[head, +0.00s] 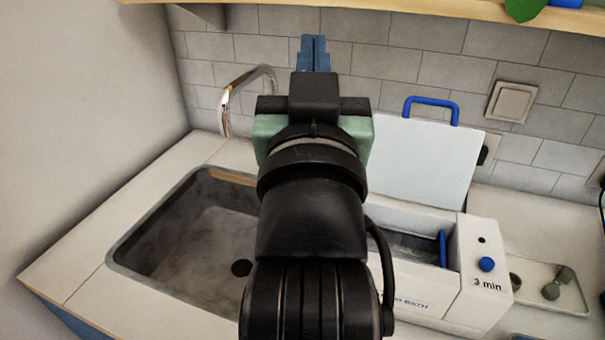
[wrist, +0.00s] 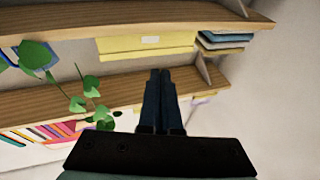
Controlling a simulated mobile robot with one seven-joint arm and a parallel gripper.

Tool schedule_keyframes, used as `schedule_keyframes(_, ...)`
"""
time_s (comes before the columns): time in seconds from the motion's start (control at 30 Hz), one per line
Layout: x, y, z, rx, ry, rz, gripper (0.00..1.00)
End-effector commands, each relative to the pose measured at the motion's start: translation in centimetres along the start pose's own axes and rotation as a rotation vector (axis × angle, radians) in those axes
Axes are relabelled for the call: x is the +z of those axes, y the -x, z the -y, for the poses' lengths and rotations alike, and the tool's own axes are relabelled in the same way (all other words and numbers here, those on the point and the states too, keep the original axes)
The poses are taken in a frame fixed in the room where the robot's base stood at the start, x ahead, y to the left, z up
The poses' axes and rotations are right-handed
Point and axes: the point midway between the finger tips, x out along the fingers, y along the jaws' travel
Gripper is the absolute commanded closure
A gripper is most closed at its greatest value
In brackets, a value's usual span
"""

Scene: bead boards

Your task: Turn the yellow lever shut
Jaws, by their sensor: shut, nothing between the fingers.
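No yellow lever shows clearly in either view. A chrome tap (head: 232,100) curves over the left back of the sink (head: 160,232) in the head view, partly hidden by my arm. My gripper (head: 314,42) points up and away in front of the grey tiled wall, above the counter. Its blue fingers are together with nothing between them. In the wrist view my gripper (wrist: 160,76) shows in front of wooden shelves, apart from them.
A white bath unit (head: 470,275) with a raised lid (head: 425,160) stands right of the sink. A shelf (head: 400,8) runs overhead. The wrist view shows a yellow box (wrist: 145,46) and a trailing plant (wrist: 92,84).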

Motion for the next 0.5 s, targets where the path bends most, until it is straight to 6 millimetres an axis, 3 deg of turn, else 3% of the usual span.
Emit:
schedule_keyframes(0.03,-1.3,-1.0,0.0,0.001,-0.002,0.033,1.00)
schedule_keyframes(0.2,-1.3,-2.8,-0.1,0.007,-0.008,0.151,1.00)
schedule_keyframes(0.5,0.7,-5.7,-0.4,0.035,-0.031,0.425,1.00)
